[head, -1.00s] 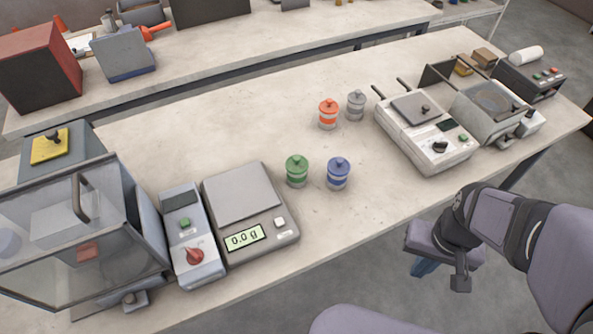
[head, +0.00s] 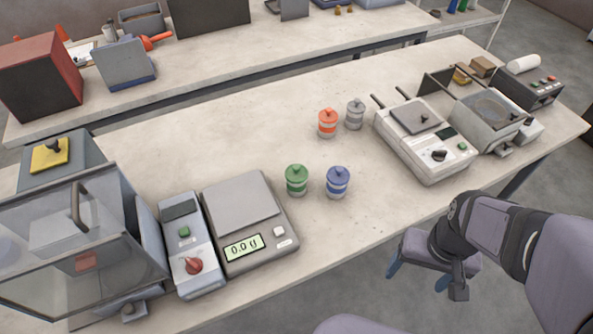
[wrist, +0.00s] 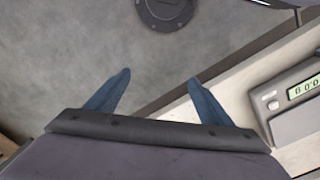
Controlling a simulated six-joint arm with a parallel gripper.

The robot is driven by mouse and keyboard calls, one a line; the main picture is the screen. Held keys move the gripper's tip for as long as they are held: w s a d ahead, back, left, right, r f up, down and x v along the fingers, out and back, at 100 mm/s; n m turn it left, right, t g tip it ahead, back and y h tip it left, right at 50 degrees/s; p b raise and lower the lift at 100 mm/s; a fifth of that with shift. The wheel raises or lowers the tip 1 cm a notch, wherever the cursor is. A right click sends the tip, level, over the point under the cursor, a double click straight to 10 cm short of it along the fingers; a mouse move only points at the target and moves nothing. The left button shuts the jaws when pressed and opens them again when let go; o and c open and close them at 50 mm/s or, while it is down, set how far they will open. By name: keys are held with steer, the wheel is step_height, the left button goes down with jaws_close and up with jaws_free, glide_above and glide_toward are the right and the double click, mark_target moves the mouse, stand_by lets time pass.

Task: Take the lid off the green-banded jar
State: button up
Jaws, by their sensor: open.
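The green-banded jar (head: 296,181) stands upright on the near bench in the head view, its green lid (head: 297,170) with a small knob seated on top. My gripper (head: 415,281) is off the front edge of the bench, to the lower right of the jar and well apart from it. In the wrist view my gripper (wrist: 156,92) shows two blue fingers spread apart with nothing between them. The jar does not show in the wrist view.
A blue-banded jar (head: 337,183) stands close to the right of the green one. An orange jar (head: 328,123) and a grey jar (head: 355,114) stand behind. A scale (head: 246,222) is at the left, a sealer-like device (head: 425,140) at the right. Bench between is clear.

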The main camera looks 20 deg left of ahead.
steer(key=s+a+f+n+g, duration=0.2)
steer(key=s+a+f+n, duration=0.1)
steer(key=a, duration=0.2)
steer(key=n+t+y, duration=0.2)
steer(key=t, duration=0.3)
glide_toward(297, 167)
step_height(297, 167, down, 2)
steer(key=shift+w+a+f, duration=0.1)
steer(key=shift+a+f, duration=0.1)
steer(key=shift+a, duration=0.05)
steer(key=shift+p+x, duration=2)
steer(key=shift+x, duration=1.5)
steer(key=shift+w, duration=0.15)
steer(key=c, duration=1.1)
